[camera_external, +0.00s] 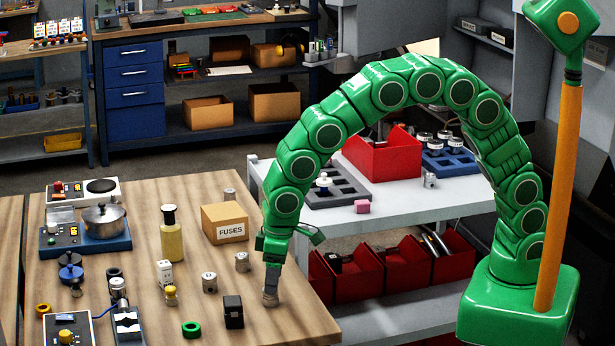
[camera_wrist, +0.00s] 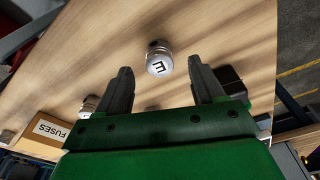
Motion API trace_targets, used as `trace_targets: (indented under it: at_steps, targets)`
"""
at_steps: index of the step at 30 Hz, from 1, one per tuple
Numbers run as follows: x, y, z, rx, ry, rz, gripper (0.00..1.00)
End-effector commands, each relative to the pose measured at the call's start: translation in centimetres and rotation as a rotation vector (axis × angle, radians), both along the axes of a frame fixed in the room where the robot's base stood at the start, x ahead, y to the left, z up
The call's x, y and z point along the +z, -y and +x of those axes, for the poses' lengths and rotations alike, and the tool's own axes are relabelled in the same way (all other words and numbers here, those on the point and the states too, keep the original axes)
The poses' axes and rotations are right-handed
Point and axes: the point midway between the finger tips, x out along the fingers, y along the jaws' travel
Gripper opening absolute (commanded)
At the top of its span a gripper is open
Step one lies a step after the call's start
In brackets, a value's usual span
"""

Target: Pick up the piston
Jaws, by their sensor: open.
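My gripper is open and holds nothing. I cannot tell the exact height of the fingertips against the piston.
A black block (camera_external: 233,312) stands close to the left of my gripper. Similar metal cylinders (camera_external: 242,262) (camera_external: 209,283) stand nearby. A FUSES box (camera_external: 224,223) and a yellow bottle (camera_external: 171,236) are behind. A grey shelf cart (camera_external: 420,206) with red bins is on the right.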

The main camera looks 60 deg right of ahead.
Motion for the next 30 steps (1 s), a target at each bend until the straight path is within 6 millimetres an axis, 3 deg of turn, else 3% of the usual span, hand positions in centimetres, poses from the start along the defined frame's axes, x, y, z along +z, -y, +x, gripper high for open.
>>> trace_targets:
  at_steps: [10,19,30]
  targets:
    - [-3.9,-0.2,0.8,0.001,-0.001,0.000,0.68]
    - [-4.5,-0.3,0.9,0.001,0.002,0.001,0.68]
    - [-4.5,-0.2,0.9,0.000,0.001,0.000,0.11]
